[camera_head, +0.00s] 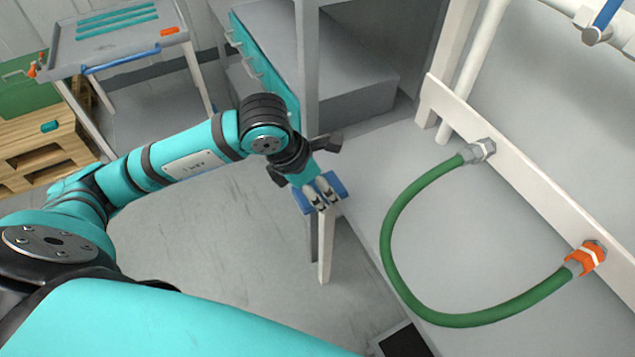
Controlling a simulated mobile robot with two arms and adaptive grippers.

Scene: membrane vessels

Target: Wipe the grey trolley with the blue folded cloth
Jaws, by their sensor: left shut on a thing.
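My left gripper (326,198) is near the middle of the view, pointing down, and is shut on the blue folded cloth (341,186). Blue cloth shows on both sides of the fingers; the part between them is hidden. The cloth appears over the top of a pale post; I cannot tell whether it touches it. The grey trolley (68,62) stands at the upper left, well apart from the gripper. It has a raised rim, a blue handle, several teal strips (117,22) and an orange item (169,31) on top. My right gripper is not in view.
A pale post (327,250) stands below the gripper. A green hose (392,250) loops at the right between fittings on a white rail (530,170). A teal-fronted grey cabinet (320,50) is behind the arm. A wooden pallet (40,150) is at the left. The grey floor (230,235) between is open.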

